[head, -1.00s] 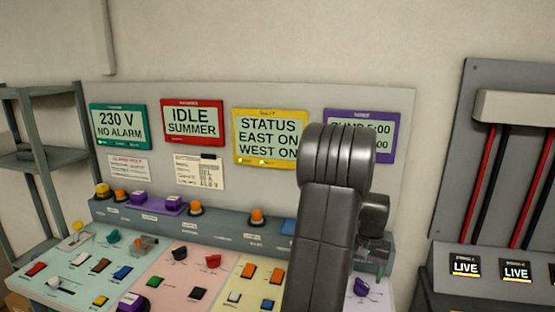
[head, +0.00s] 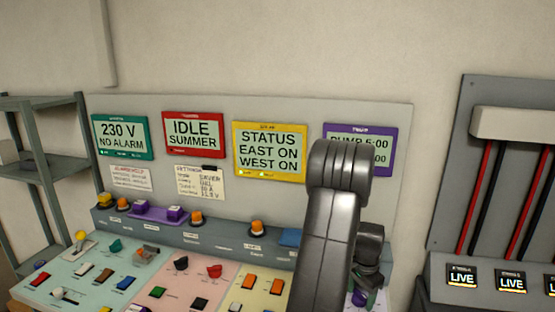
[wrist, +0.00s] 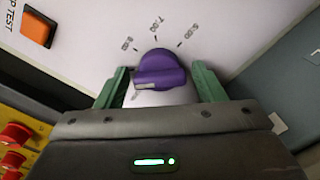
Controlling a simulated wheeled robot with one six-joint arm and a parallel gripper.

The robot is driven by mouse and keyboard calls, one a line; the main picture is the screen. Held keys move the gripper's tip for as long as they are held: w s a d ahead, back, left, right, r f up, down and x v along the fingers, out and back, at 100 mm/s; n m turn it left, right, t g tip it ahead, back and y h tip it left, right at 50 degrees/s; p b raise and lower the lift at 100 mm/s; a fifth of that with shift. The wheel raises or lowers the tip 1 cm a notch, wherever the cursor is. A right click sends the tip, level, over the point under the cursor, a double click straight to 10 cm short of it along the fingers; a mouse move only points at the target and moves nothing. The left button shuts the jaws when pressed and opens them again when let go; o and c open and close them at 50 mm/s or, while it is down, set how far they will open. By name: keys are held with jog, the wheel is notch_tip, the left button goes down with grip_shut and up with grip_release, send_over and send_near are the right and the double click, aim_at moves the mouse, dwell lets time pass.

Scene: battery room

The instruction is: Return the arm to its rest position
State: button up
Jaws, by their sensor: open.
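In the wrist view, my gripper (wrist: 160,84) has its two green fingers apart, one on each side of a purple rotary knob (wrist: 160,68). Gaps show between the fingers and the knob, and nothing is held. The knob has a pale pointer mark at its lower left, and time labels are printed around it. In the head view, my dark grey arm (head: 335,215) stands raised and bent in front of the console's right part. It hides most of the gripper and partly covers the purple-framed display (head: 385,138).
The sloped console (head: 75,265) carries several coloured switches and knobs. Orange, purple and yellow controls line its raised ledge (head: 225,232). An orange button (wrist: 38,28) is near the gripper. A grey shelf (head: 45,165) stands left; a breaker panel (head: 455,190) with LIVE signs stands right.

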jog(key=shift+r+m+p, duration=0.2)
jog(key=shift+m+p, duration=0.35)
jog(key=shift+m, duration=0.25)
notch_tip(320, 180, up, 12)
jog(key=b, duration=0.2)
